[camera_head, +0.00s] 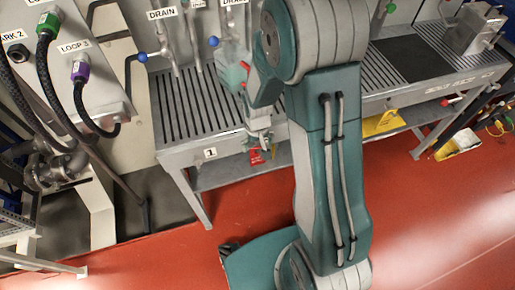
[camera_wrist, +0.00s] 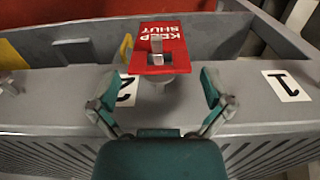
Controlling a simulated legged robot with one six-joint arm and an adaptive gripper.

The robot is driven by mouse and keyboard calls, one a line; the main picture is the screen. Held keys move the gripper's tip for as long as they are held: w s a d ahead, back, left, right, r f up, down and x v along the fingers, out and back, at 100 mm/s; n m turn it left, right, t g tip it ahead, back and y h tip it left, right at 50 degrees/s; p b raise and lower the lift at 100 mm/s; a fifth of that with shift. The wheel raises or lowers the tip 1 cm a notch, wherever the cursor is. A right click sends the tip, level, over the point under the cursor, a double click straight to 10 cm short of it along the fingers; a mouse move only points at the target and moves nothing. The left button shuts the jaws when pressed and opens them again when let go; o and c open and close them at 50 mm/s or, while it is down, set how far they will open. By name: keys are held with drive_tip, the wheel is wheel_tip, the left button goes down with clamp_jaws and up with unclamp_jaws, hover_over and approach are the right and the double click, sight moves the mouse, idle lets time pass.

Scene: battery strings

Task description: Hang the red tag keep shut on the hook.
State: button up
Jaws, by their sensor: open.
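The red KEEP SHUT tag (camera_wrist: 179,48) is at the bench's front edge in the wrist view, its lettering upside down. A pale metal hook (camera_wrist: 157,46) shows through the tag's opening, with its stub below; the tag appears to be on it. My gripper (camera_wrist: 158,92) is open, with its fingers apart on either side of the hook's base and the tag just beyond the fingertips. It does not grip the tag. In the head view the tag (camera_head: 257,157) shows as a small red patch just below my gripper (camera_head: 259,139), partly hidden by it.
The number 1 label (camera_wrist: 287,86) is right of the hook in the wrist view. The number 2 label (camera_wrist: 127,91) is partly behind the left finger. Another metal fitting (camera_wrist: 10,84) sits farther left. Blue-handled drain valves (camera_head: 142,57) stand above the slotted bench (camera_head: 200,110).

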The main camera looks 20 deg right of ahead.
drive_tip(key=s+r+t, duration=0.1)
drive_tip(key=s+r, duration=0.2)
drive_tip(key=r, duration=0.8)
drive_tip(key=s+r+t, duration=0.2)
drive_tip(key=s+r, duration=0.1)
drive_tip(key=r, duration=0.8)
drive_tip(key=s+r+t, duration=0.2)
drive_tip(key=s+r, duration=0.5)
drive_tip(key=s, duration=0.3)
drive_tip(key=shift+t, duration=0.3)
drive_tip(key=shift+w, duration=0.1)
idle(1.1)
